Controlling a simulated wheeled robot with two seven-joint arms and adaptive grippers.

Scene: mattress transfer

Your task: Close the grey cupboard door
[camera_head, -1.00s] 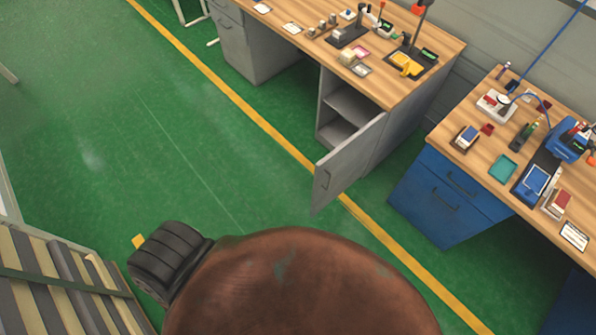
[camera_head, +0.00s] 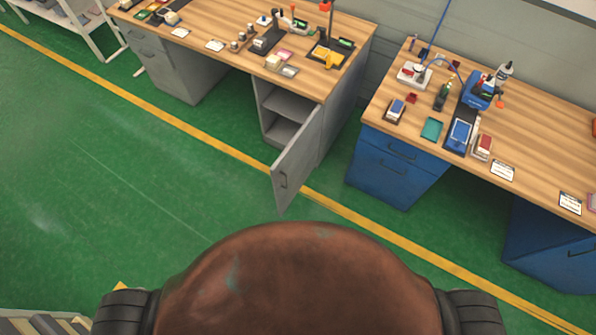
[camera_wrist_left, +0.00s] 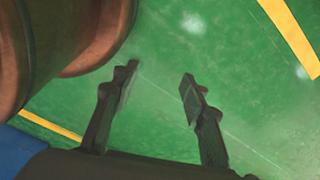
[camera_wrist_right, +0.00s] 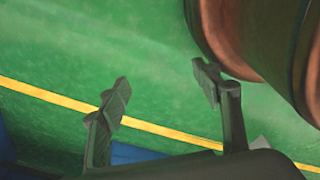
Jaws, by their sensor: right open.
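The grey cupboard door (camera_head: 297,160) stands open in the head view, swung out from the grey cupboard (camera_head: 287,112) under the wooden bench. The shelves inside show to the left of the door. My left gripper (camera_wrist_left: 158,90) is open and empty over the green floor in the left wrist view. My right gripper (camera_wrist_right: 162,90) is open and empty over the floor in the right wrist view. Neither gripper shows in the head view, and neither touches the door.
A yellow line (camera_head: 355,216) runs across the green floor (camera_head: 110,200) past the door's lower edge. Blue drawers (camera_head: 395,165) stand under the bench to the right. Slatted material (camera_head: 45,324) lies at the lower left. The floor before the door is open.

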